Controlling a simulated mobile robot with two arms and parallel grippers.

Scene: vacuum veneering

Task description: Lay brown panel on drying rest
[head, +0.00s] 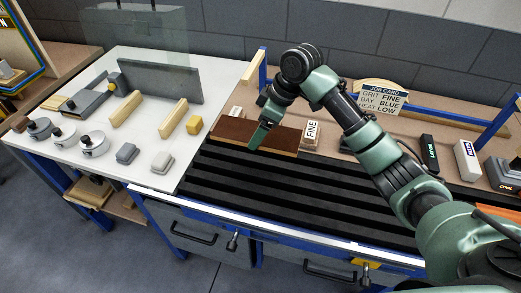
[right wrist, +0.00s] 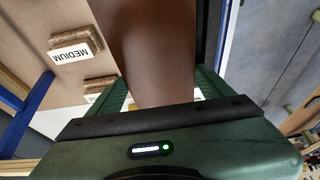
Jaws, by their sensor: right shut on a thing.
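In the right wrist view the panel (right wrist: 158,50) runs between the two green fingers. I cannot tell whether the panel touches the slats. My left gripper is not in view.
A block marked FINE (head: 311,131) stands close to the panel's right end. A white table (head: 140,168) with several blocks and clamps is at left. A job card (head: 382,97) stands behind. The slats in front of the panel are clear.

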